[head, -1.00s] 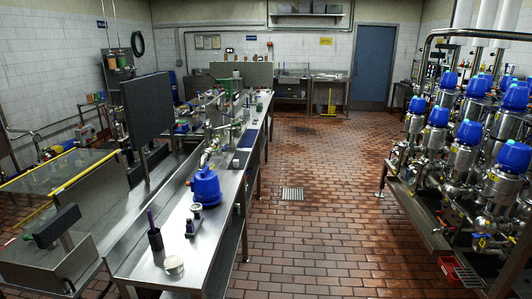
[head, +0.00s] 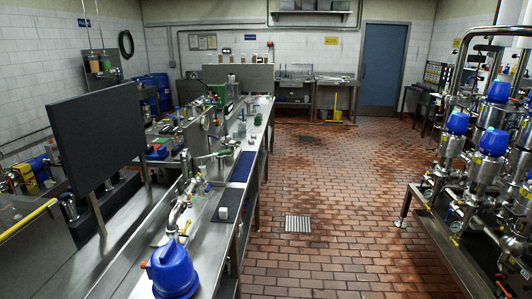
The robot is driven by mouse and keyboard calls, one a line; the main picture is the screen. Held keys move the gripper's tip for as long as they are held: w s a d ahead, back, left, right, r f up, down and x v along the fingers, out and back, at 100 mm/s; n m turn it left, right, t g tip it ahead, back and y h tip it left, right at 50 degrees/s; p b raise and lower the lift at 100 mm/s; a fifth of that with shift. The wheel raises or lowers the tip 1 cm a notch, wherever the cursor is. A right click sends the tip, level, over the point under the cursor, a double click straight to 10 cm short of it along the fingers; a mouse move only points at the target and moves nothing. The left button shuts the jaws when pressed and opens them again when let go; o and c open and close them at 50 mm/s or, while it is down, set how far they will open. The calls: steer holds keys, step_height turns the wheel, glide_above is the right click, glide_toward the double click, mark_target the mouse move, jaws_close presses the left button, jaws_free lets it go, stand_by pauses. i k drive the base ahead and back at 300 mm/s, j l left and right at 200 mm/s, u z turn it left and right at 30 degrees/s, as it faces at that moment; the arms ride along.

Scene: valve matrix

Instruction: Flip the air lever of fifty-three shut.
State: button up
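The valve matrix (head: 482,178) stands at the right of the head view. It is a steel rack of pipes and valves with blue-capped actuators, such as the one with a blue cap (head: 493,141). A small yellow lever or tag (head: 455,226) shows low on the rack. I cannot read any number on the valves, and I cannot tell which one is fifty-three or how its air lever stands. The right part of the rack is cut off by the picture edge. My gripper is not in view.
A long steel bench (head: 206,232) with a blue-capped valve (head: 172,270) and fittings runs along the left. A dark panel (head: 97,137) stands beside it. The tiled floor (head: 330,215) between bench and rack is clear, with a drain grate (head: 298,224). A blue door (head: 383,66) is at the back.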

mark_target(511, 271)
steer(key=i, duration=3.5)
steer(key=i+u, duration=0.15)
steer(key=i, duration=0.4)
steer(key=i+l+u, duration=0.2)
steer(key=i, duration=0.35)
steer(key=k+l+z, duration=0.1)
steer(key=k+z, duration=0.15)
steer(key=k+l+z, duration=0.25)
steer(key=k, duration=0.25)
steer(key=z, duration=3.5)
steer(key=i, duration=0.15)
